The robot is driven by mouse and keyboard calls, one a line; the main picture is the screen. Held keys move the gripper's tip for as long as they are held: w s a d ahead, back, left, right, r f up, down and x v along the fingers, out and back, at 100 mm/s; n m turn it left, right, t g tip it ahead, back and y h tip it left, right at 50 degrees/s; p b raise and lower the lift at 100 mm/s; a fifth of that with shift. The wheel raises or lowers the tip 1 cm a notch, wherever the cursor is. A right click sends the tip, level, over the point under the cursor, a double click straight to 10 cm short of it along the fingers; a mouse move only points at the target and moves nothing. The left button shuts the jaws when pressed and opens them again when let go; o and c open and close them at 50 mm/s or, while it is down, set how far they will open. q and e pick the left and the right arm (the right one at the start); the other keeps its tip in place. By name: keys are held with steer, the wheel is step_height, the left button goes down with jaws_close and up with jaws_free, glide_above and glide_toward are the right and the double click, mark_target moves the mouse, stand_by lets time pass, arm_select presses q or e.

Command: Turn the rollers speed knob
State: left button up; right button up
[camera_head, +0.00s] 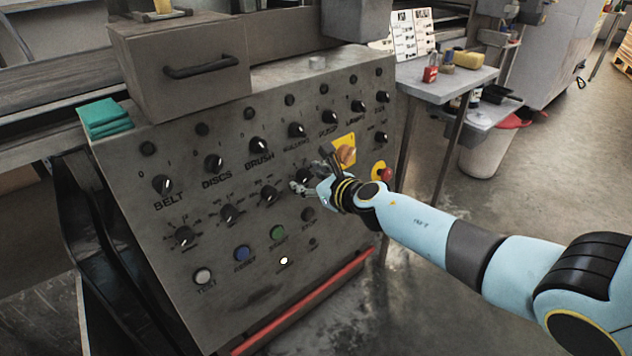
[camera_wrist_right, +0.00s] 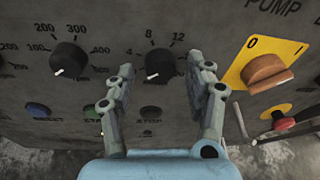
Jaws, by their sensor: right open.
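The grey sloped control panel (camera_head: 130,260) carries rows of black knobs. The knob below the one with the blurred label that seems to read ROLLERS, likely the rollers speed knob (camera_head: 304,175), is partly hidden by my gripper. In the right wrist view a black knob (camera_wrist_right: 160,65) with a white pointer and a 4, 8, 12 scale sits between the fingers. My right gripper (camera_head: 303,186) is open at the panel, its fingers (camera_wrist_right: 160,78) on either side of that knob with gaps visible. Contact cannot be told. My left gripper is not in view.
A yellow plate with an orange rotary switch (camera_wrist_right: 268,70) and a red button (camera_wrist_right: 284,124) lie right of the fingers. Another knob (camera_wrist_right: 69,59) is to the left. Blue (camera_head: 242,253) and green (camera_head: 278,233) buttons sit lower on the panel. A side table (camera_head: 440,82) stands behind.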

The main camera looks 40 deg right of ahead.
steer(key=shift+s, duration=0.1)
steer(key=shift+s+r, duration=0.15)
steer(key=shift+s, duration=0.3)
steer(key=s, duration=1.2)
steer(key=shift+s+a, duration=0.1)
steer(key=shift+a, duration=0.05)
